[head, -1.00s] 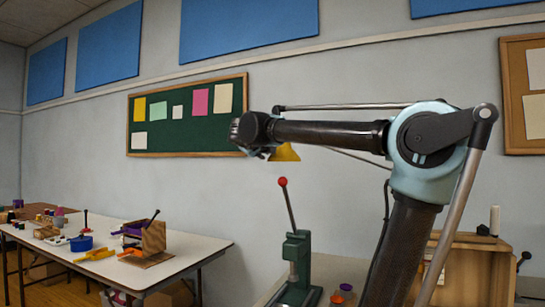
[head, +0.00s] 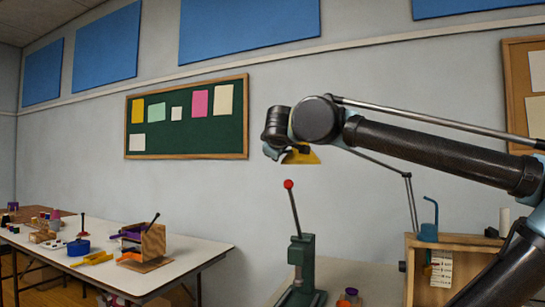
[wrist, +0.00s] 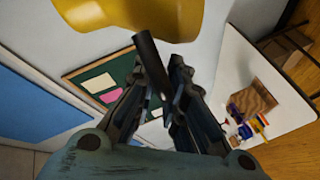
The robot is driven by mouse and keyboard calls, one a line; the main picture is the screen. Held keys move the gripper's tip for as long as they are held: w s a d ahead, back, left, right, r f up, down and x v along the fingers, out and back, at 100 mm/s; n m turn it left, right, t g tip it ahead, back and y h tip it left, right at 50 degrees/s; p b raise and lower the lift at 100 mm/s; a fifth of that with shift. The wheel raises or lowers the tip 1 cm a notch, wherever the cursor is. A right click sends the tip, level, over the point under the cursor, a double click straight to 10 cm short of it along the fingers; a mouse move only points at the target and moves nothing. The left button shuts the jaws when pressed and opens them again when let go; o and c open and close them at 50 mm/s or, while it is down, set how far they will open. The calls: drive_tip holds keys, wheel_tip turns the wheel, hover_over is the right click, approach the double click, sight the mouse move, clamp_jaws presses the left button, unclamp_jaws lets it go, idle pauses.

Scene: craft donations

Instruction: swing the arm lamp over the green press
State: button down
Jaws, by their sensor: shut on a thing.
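The arm lamp's yellow shade (head: 302,156) hangs in the air in the head view, above the red-knobbed lever of the green press (head: 301,264). I cannot tell from this how they line up in depth. The lamp's thin arm (head: 385,163) runs right, then bends down at a joint. My gripper (head: 272,152) is at the shade's left side. In the wrist view, my gripper (wrist: 163,95) is shut on the lamp's dark handle (wrist: 152,62), with the yellow shade (wrist: 130,12) close beyond it. The press stands upright; its lower part is cut off.
A wooden cabinet (head: 462,243) with a blue hooked item (head: 428,232) stands at right, partly behind my arm. Small jars (head: 349,298) sit right of the press. A long table (head: 195,258) with craft things stands at left. The wall behind carries a green board (head: 187,118).

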drive_tip(key=shift+s+d+f, duration=0.15)
drive_tip(key=shift+s+d, duration=0.1)
drive_tip(key=shift+s, duration=0.3)
drive_tip(key=c, duration=1.7)
unclamp_jaws()
drive_tip(key=shift+w, duration=0.1)
drive_tip(key=shift+s, duration=0.35)
drive_tip(key=shift+v, duration=5.5)
drive_tip(key=shift+d, duration=0.15)
